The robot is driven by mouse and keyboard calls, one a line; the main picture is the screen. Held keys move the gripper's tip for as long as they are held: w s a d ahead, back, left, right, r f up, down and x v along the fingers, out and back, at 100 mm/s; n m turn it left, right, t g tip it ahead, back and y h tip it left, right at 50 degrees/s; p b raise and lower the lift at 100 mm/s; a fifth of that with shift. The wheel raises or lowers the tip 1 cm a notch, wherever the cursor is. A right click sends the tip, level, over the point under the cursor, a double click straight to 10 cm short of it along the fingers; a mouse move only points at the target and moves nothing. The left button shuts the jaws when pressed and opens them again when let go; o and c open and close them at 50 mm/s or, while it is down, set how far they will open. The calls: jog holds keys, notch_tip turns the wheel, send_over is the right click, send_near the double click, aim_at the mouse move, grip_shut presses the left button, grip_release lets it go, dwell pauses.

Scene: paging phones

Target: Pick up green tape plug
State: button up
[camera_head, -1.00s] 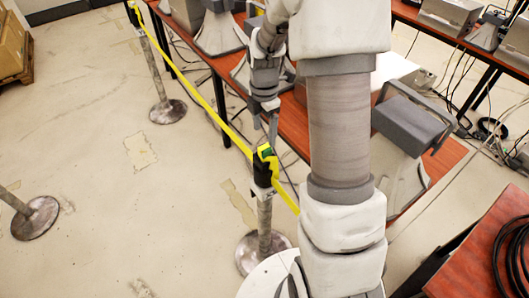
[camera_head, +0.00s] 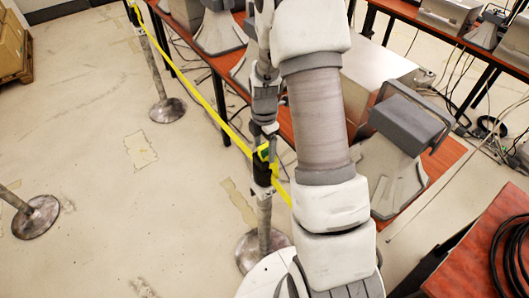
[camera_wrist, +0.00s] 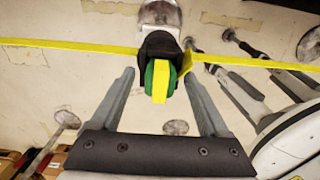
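The green tape plug (camera_wrist: 160,80) with a yellow strip over its middle sits in the black head (camera_wrist: 160,44) of a stanchion. It shows in the wrist view between and a little beyond my two open fingers. In the head view the plug (camera_head: 263,152) is small and partly hidden by my gripper (camera_head: 271,142), which is above it at the top of the post. My gripper (camera_wrist: 158,84) has its fingers spread on either side of the plug, and I see no contact.
Yellow barrier tape (camera_head: 190,82) runs from this post to a farther stanchion (camera_head: 167,110). Red-brown tables (camera_head: 290,128) with grey devices (camera_head: 410,120) stand right of the post. Another stanchion base (camera_head: 36,217) is at left. The floor at left is mostly clear.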

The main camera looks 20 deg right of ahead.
grip_shut()
jog(key=shift+r, duration=0.15)
